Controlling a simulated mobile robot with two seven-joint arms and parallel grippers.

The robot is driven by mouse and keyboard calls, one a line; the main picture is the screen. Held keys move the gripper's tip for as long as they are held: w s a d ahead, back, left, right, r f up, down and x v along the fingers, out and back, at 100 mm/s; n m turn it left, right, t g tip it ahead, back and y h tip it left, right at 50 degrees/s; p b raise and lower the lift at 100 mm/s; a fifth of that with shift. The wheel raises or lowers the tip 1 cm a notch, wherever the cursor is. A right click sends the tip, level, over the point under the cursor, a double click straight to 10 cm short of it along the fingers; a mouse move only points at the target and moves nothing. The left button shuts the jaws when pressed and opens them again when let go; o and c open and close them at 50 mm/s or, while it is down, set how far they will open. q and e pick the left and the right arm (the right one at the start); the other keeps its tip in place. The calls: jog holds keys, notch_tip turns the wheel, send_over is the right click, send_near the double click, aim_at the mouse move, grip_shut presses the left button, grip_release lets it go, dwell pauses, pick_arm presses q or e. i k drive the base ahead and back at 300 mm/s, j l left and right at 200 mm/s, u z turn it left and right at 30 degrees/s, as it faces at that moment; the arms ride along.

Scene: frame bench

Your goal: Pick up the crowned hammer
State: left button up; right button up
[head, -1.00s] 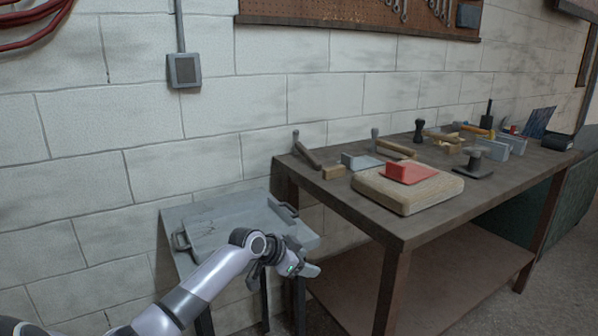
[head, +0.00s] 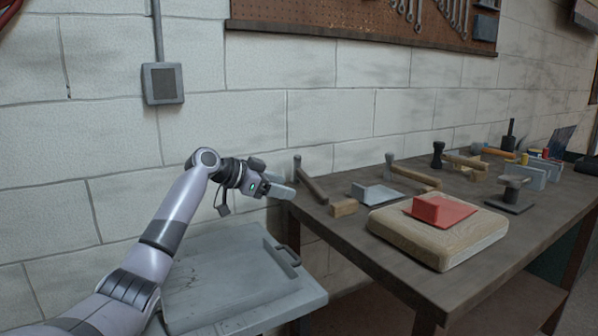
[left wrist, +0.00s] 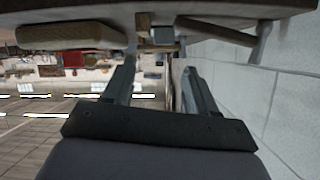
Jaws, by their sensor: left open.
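Several hammers lie on the workbench (head: 345,240); I cannot tell which is the crowned one. The nearest hammer (head: 313,188) lies at the bench's left end, its head sticking up at the wall side. It also shows in the left wrist view (left wrist: 225,32). A second hammer (head: 415,176) with a pale wooden handle lies further right, and a dark-headed one (head: 438,156) lies beyond it. My left gripper (head: 285,186) is open and empty, just left of the nearest hammer, apparently apart from it. Its two fingers stand apart in the wrist view (left wrist: 160,80). My right gripper is not visible.
A wooden slab (head: 400,232) with a red block (head: 440,209) on it fills the bench's front. A small wooden block (head: 344,207) and a grey metal block (head: 372,193) lie near the nearest hammer. A grey side table (head: 235,285) stands below my left arm. The wall rises behind.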

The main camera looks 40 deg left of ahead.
aim_at(298, 174)
jog(key=i+j, duration=0.3)
jog(key=j, duration=0.15)
jog(key=i+j, duration=0.3)
jog(key=j, duration=0.15)
